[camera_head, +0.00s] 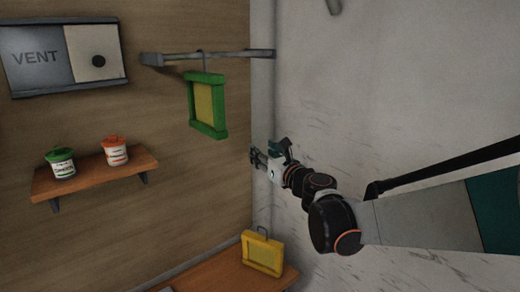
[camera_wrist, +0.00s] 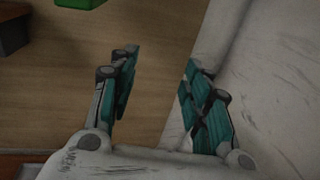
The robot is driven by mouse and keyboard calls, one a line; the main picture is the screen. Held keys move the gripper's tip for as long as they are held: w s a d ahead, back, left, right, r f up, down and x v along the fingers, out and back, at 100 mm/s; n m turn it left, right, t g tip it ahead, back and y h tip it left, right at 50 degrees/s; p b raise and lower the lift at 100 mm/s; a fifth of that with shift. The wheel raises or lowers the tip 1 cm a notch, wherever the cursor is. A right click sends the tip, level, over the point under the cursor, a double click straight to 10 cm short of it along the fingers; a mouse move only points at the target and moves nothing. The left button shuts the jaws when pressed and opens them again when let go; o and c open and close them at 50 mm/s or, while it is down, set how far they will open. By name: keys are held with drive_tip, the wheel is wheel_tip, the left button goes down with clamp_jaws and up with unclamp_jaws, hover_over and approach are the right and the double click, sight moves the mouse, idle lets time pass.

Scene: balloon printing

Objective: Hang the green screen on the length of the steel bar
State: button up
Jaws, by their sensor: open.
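The green screen (camera_head: 220,108), a green frame around a yellow panel, hangs by its hook from the steel bar (camera_head: 225,55) in the head view. The bar sticks out along the wooden wall near the corner. My gripper (camera_head: 256,158) is below and to the right of the screen, apart from it. In the wrist view my gripper (camera_wrist: 160,85) has its fingers spread with nothing between them. A green piece at the top edge of the wrist view, likely the bottom of the green screen (camera_wrist: 80,3), is mostly cut off.
A yellow screen (camera_head: 262,252) stands on a wooden surface (camera_head: 225,274) below. A wall shelf (camera_head: 95,176) holds a green-lidded tub (camera_head: 61,164) and an orange-lidded tub (camera_head: 115,151). A VENT panel (camera_head: 65,57) is at upper left. The pale wall (camera_head: 400,80) is right of my gripper.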

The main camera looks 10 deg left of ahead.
drive_tip(key=w+d+f+m+t+h+b, duration=0.1)
drive_tip(key=w+d+f+m+h+b, duration=0.1)
drive_tip(key=d+f+b, duration=0.7)
drive_tip(key=s+d+f+m+h+b, duration=0.35)
drive_tip(key=s+d+m+h, duration=0.2)
drive_tip(key=d+m, duration=0.55)
drive_tip(key=s+d+f+m+h+b, duration=0.35)
drive_tip(key=s+d+m+h, duration=0.2)
drive_tip(key=d+m, duration=0.55)
drive_tip(key=s+f+m+g+y+b, duration=0.2)
drive_tip(key=s+f+m+g+b, duration=0.6)
drive_tip(key=s+f+m, duration=1.1)
drive_tip(key=s+f, duration=0.3)
drive_tip(key=s, duration=0.4)
drive_tip(key=shift+s+f+b, duration=0.25)
drive_tip(key=shift+f+b, duration=0.1)
drive_tip(key=shift+b, duration=0.05)
drive_tip(key=shift+d, duration=0.1)
